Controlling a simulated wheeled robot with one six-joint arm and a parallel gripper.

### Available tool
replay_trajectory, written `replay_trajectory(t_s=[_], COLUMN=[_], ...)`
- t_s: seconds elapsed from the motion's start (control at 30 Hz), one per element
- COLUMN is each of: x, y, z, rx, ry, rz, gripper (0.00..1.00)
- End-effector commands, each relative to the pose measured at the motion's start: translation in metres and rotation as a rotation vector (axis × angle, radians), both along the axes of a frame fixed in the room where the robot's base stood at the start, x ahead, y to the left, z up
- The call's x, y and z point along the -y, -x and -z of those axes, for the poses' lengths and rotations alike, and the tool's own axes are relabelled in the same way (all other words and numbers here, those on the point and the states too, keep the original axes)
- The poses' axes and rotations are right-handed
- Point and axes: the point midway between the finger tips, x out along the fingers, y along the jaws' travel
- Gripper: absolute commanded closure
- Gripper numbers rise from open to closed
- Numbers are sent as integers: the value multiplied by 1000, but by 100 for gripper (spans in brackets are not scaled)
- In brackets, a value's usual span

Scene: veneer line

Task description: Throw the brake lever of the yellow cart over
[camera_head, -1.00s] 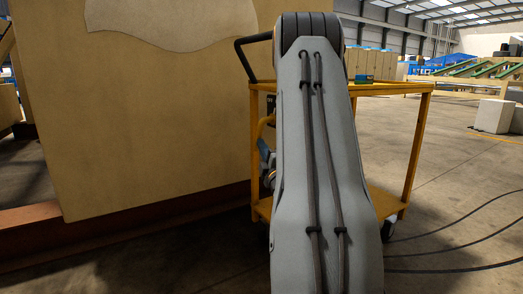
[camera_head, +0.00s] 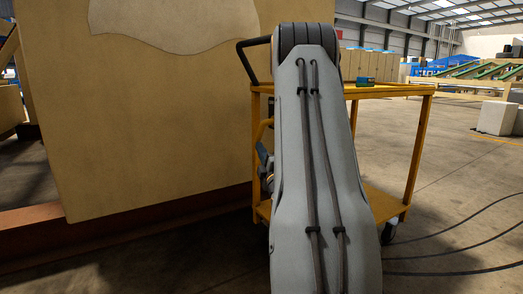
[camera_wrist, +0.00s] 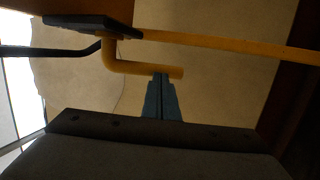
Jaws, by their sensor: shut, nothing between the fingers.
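The yellow cart (camera_head: 425,130) stands behind my arm, which hides much of its left and middle. The brake lever, a bent yellow bar (camera_wrist: 122,66), shows in the wrist view below a dark plate, its free end pointing right. What looks like the same lever (camera_head: 263,127) shows partly at the cart's left side in the head view. My gripper (camera_wrist: 161,76) is shut and empty, with its teal fingertips overlapping the lever near its free end. I cannot tell whether they touch. The gripper is partly visible in the head view (camera_head: 263,156), left of my arm.
The cart's black push handle (camera_head: 248,62) sticks out to the left. A large tan panel block (camera_head: 150,120) stands close on the left, above a rust-brown base beam (camera_head: 130,222). Black cables (camera_head: 450,239) lie on the floor at right. Open floor (camera_head: 465,165) lies right of the cart.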

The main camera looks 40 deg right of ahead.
Motion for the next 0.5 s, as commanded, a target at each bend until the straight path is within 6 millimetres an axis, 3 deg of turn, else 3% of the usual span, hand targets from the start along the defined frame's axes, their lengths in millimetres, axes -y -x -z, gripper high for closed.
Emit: replay_trajectory(t_s=[0.23,0.5], x=[-13,-42], y=[38,75], z=[26,52], rx=[-6,-5], ry=[-8,-7], rz=[10,-1], gripper=[100,100])
